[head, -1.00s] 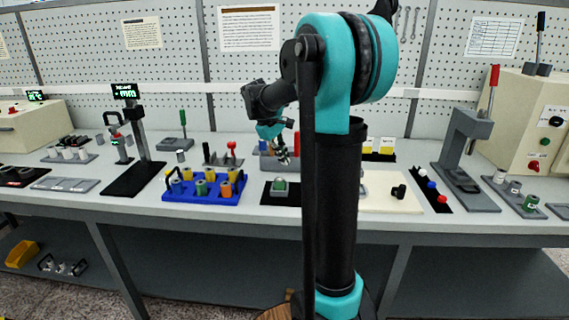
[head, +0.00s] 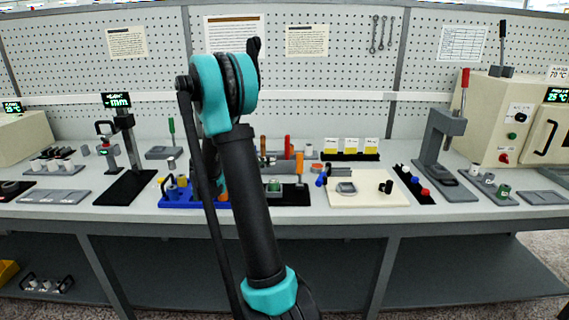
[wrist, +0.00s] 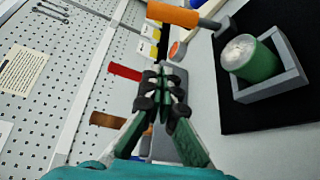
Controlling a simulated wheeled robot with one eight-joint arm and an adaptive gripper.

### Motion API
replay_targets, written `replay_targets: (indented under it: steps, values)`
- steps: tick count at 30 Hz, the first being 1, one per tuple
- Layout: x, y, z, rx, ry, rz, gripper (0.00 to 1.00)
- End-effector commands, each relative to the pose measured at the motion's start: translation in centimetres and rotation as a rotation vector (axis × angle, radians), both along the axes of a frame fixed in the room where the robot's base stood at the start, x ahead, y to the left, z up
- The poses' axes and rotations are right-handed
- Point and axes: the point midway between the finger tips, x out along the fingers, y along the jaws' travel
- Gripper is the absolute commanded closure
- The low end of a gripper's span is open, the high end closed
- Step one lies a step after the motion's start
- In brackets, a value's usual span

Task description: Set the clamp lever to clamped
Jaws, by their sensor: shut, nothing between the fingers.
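In the head view my arm hides the gripper.
Red (wrist: 124,72) and brown (wrist: 107,120) handles rise near my fingers in the wrist view. A blue tray (head: 185,203) lies partly behind my arm. A cream board (head: 365,194) lies to the right, and a grey press (head: 437,135) stands beyond it.

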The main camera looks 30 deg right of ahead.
Motion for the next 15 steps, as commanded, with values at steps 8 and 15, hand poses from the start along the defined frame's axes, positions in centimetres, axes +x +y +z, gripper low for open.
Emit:
replay_targets:
  steps: [8, 15]
  values:
    - [0.0, -0.1, 0.0, 0.001, 0.001, 0.000, 1.00]
    - [-0.1, -2.4, -0.3, 0.002, 0.001, -0.003, 1.00]
